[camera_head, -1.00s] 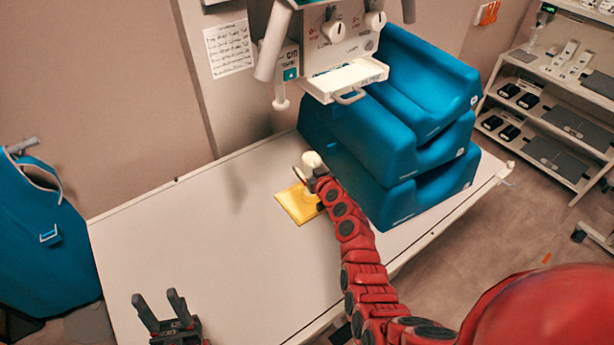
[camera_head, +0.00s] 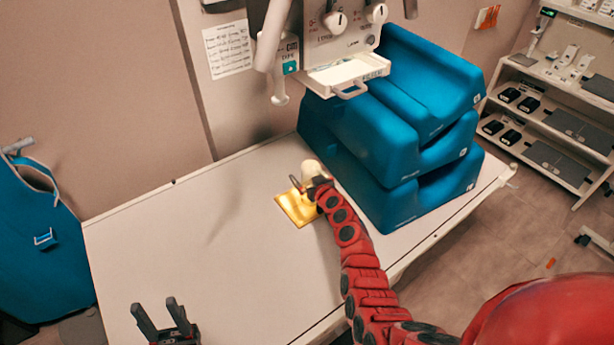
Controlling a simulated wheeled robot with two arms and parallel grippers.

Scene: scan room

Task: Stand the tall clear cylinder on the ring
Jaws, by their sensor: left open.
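The tall clear cylinder (camera_head: 314,170), pale and yellowish, is upright or nearly so at the yellow square plate (camera_head: 293,212) on the table. My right gripper (camera_head: 309,185), on the red arm, is around the cylinder with a finger showing at its left and seems shut on it. The hand and wrist hide the cylinder's lower part and much of the plate's right side. I cannot make out the ring or whether the cylinder touches it. My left gripper (camera_head: 158,318) is open and empty over the table's near left part.
Blue stacked cushions (camera_head: 400,135) stand close behind and right of the plate. A white machine with a tray (camera_head: 345,75) hangs above. The white table (camera_head: 200,240) is clear on the left. A blue apron (camera_head: 38,240) hangs left; shelves (camera_head: 555,110) stand right.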

